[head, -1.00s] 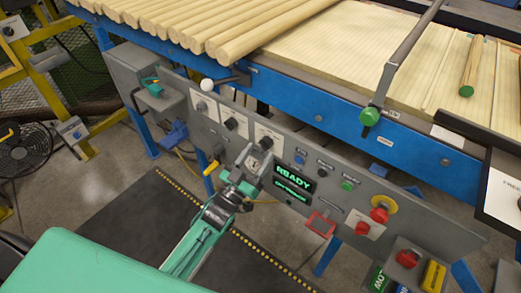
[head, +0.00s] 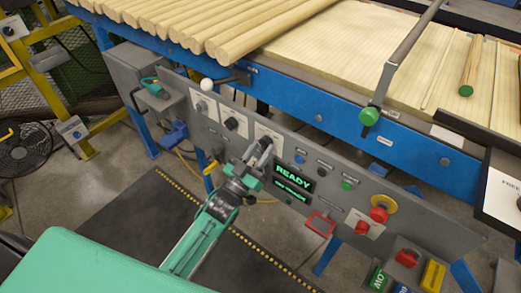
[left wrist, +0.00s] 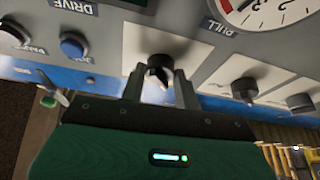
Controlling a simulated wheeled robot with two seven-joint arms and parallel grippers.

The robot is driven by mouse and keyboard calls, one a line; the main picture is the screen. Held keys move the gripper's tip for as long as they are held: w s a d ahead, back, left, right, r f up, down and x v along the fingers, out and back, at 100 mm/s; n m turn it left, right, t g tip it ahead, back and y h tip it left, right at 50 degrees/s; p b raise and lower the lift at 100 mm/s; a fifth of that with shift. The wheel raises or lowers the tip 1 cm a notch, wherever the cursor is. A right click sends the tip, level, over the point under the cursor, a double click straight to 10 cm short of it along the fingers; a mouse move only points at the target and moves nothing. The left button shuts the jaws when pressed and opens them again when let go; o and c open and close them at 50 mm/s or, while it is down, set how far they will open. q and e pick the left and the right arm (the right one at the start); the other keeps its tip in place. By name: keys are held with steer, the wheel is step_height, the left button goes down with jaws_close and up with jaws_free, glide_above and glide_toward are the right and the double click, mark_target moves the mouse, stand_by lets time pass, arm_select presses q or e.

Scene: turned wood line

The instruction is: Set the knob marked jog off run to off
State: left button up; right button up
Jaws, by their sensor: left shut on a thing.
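My left gripper (head: 260,150) is at the third selector knob from the left on the grey control panel. In the left wrist view its two fingers (left wrist: 158,82) stand on either side of this black knob (left wrist: 159,66), which sits on a pale plate; the gripper is shut on it. The jog off run marking cannot be read in either view. The gripper hides most of the knob in the head view, and its pointer direction is unclear. My right gripper is not in view.
Two more black knobs (head: 231,123) (head: 202,106) are to the left on the panel. A green READY display (head: 293,175) is just right of my gripper. A red emergency button (head: 379,213) and a white-balled lever (head: 207,85) are further off.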

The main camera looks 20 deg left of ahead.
arm_select(q)
steer(key=m+g+h+p, duration=0.1)
steer(key=m, duration=0.2)
steer(key=m+g+h+p, duration=0.1)
steer(key=m+h, duration=0.1)
steer(key=m, duration=0.2)
steer(key=m+g+h+p, duration=0.1)
steer(key=m, duration=0.2)
steer(key=shift+w+a+m+h, duration=0.1)
steer(key=shift+a+m+h, duration=0.2)
steer(key=shift+m+g, duration=0.3)
steer(key=shift+m, duration=0.7)
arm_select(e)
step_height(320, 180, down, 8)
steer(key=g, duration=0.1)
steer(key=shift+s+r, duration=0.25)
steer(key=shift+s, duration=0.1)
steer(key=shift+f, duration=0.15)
arm_select(q)
steer(key=o, duration=1)
